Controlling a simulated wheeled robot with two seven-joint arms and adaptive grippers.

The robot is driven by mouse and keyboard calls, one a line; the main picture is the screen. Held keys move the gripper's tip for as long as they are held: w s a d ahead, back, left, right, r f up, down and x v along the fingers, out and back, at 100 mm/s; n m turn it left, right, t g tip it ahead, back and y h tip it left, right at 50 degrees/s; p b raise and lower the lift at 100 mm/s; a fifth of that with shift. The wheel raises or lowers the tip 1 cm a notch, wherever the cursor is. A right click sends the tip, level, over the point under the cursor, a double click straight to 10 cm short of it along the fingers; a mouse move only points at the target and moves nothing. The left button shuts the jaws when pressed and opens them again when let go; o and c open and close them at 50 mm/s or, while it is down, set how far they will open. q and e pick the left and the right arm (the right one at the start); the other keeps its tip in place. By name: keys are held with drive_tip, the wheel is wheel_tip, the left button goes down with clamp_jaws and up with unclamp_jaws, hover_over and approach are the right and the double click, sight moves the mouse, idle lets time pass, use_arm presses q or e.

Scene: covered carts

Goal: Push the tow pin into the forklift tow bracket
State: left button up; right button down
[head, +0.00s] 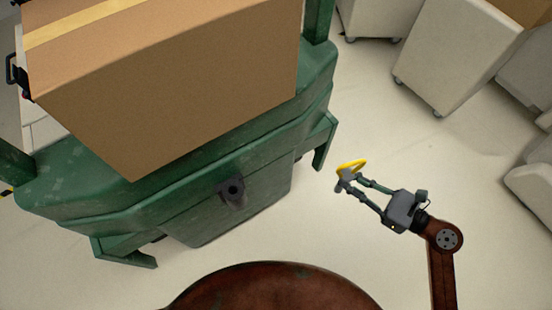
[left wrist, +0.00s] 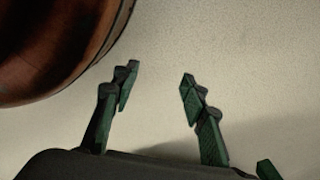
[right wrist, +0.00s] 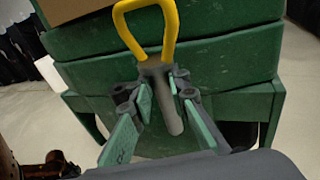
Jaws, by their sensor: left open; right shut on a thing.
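The tow pin has a yellow loop handle (head: 352,167) and a grey shaft (right wrist: 163,98). My right gripper (head: 349,184) is shut on the pin, just below the loop, and holds it in the air right of the forklift. The tow bracket (head: 232,190) is a dark piece with a round hole on the green forklift's (head: 190,205) near face. In the head view the pin is well apart from the bracket, to its right. In the right wrist view the bracket cannot be made out. My left gripper (left wrist: 157,88) is open and empty over the floor, and is out of the head view.
A large cardboard box (head: 190,85) rests on the forklift. White covered carts (head: 450,55) stand at the upper right. The pale floor (head: 300,225) between the forklift and my right gripper is clear.

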use_arm(q)
drive_tip(key=s+a+f+p, duration=0.1)
drive_tip(key=s+f+p, duration=0.3)
drive_tip(key=s, duration=0.6)
wheel_tip(320, 180, down, 2)
drive_tip(key=shift+s+f+m, duration=0.1)
drive_tip(key=shift+s+m, duration=0.2)
use_arm(e)
drive_tip(key=a+r+n+g+y, duration=0.1)
drive_tip(key=a+g, duration=0.1)
drive_tip(key=a, duration=1.4)
drive_tip(key=w+a+r+n+g+y, duration=0.1)
drive_tip(key=a+n+g, duration=0.1)
drive_tip(key=a, duration=1.4)
drive_tip(key=shift+w+r, duration=0.15)
drive_tip(key=shift+r, duration=0.15)
use_arm(q)
drive_tip(key=shift+p, duration=0.4)
drive_tip(key=w+r+b, duration=0.3)
drive_tip(key=w, duration=0.5)
drive_tip(key=shift+d+r+b, duration=0.2)
drive_tip(key=shift+r+b, duration=0.15)
drive_tip(key=shift+b, duration=0.05)
use_arm(e)
wheel_tip(320, 180, down, 6)
drive_tip(key=shift+r, duration=0.1)
use_arm(q)
drive_tip(key=shift+r+p, duration=0.3)
